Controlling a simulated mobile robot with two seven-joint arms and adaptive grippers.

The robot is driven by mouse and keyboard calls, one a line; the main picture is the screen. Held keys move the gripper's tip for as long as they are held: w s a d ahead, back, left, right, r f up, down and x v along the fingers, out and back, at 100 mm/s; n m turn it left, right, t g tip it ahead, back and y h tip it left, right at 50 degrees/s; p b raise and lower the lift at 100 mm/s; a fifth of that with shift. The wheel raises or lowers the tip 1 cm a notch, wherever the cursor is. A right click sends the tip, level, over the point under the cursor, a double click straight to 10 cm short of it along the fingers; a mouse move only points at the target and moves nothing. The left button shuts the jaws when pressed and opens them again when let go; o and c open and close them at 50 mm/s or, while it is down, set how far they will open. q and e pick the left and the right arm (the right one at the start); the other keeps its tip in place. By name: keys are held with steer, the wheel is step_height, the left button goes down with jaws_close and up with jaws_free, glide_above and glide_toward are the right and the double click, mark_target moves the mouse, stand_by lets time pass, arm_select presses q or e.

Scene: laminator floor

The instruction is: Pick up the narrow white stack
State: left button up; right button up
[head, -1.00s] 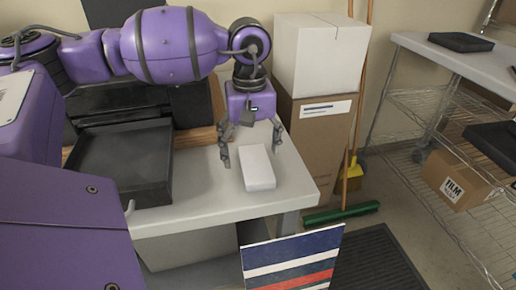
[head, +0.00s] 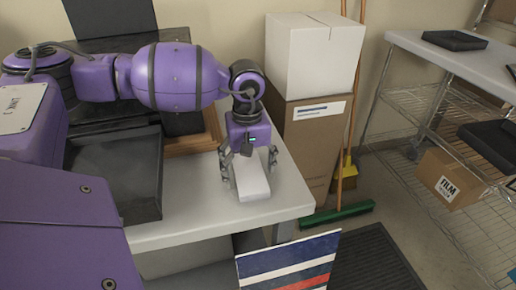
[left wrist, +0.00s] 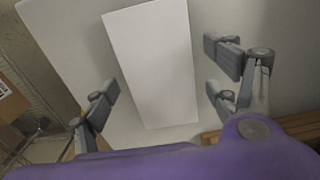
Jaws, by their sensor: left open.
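The narrow white stack (head: 251,181) lies on the light grey table near its right end. In the left wrist view the white stack (left wrist: 152,68) lies lengthwise between the fingers. My left gripper (head: 249,177) is open, pointing down, with one finger on each side of the stack. In the left wrist view gaps show between the stack and the fingers of the left gripper (left wrist: 163,98). The far end of the stack is partly hidden behind the gripper in the head view. My right gripper is not in view.
A black tray (head: 110,185) sits left of the stack on the table (head: 200,222). A white box (head: 315,58) on a brown carton (head: 306,150) stands behind to the right. A green broom (head: 337,214) and a wire shelf (head: 425,110) are further right. A striped panel (head: 288,262) is in front.

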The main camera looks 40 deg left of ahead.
arm_select(q)
steer(key=c, duration=1.3)
steer(key=shift+c, duration=0.6)
steer(key=shift+r, duration=0.1)
